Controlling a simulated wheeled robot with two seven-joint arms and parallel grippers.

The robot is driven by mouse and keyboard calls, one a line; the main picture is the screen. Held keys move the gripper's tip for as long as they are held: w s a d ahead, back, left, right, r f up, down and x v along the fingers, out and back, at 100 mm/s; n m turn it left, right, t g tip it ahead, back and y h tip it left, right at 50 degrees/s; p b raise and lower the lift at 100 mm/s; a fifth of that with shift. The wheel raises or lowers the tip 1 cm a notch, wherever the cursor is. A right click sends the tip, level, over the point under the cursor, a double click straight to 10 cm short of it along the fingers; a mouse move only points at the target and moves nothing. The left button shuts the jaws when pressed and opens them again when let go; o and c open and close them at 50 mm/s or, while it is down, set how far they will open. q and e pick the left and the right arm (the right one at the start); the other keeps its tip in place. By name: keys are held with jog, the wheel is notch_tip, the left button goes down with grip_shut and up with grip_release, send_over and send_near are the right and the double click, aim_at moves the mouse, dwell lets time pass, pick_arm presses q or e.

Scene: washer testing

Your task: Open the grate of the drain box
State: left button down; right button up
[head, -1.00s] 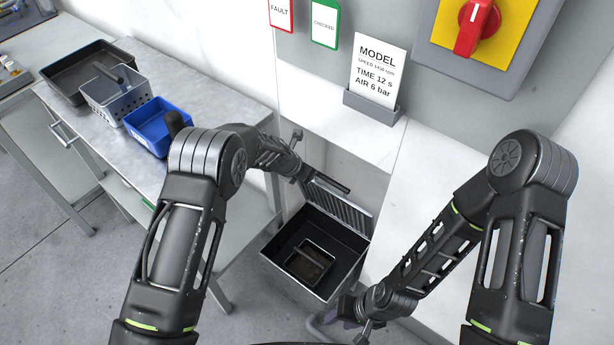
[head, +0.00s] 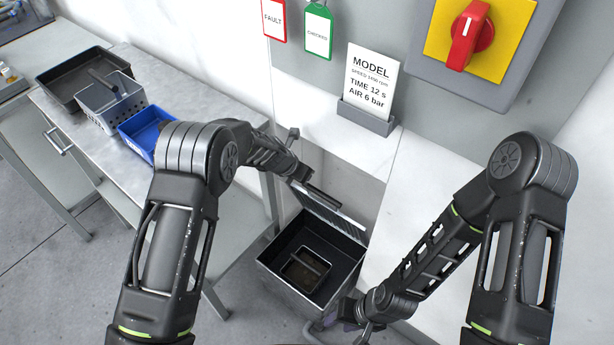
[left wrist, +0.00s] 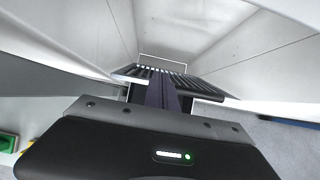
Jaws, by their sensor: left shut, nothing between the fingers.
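The drain box (head: 278,262) is an open grey bin with dark inner walls, low on the floor by the white cabinet. Its slatted grate (head: 345,222) stands raised and tilted along the far side, so the box's inside shows. My left gripper (head: 322,196) is at the grate's upper edge. In the left wrist view its fingers (left wrist: 161,94) are shut with nothing between them, and the grate (left wrist: 200,84) lies just beyond them; contact is unclear. My right gripper (head: 350,312) is low beside the box's right corner, mostly hidden by its wrist.
A metal table (head: 205,118) at left carries a black tray (head: 62,88), a grey perforated basket (head: 108,112) and a blue bin (head: 135,130). A cabinet with a red switch (head: 470,38) and a model card (head: 372,80) rises behind. Floor at lower left is clear.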

pick_arm(q)
jog(key=v, duration=0.5)
dwell(0.3)
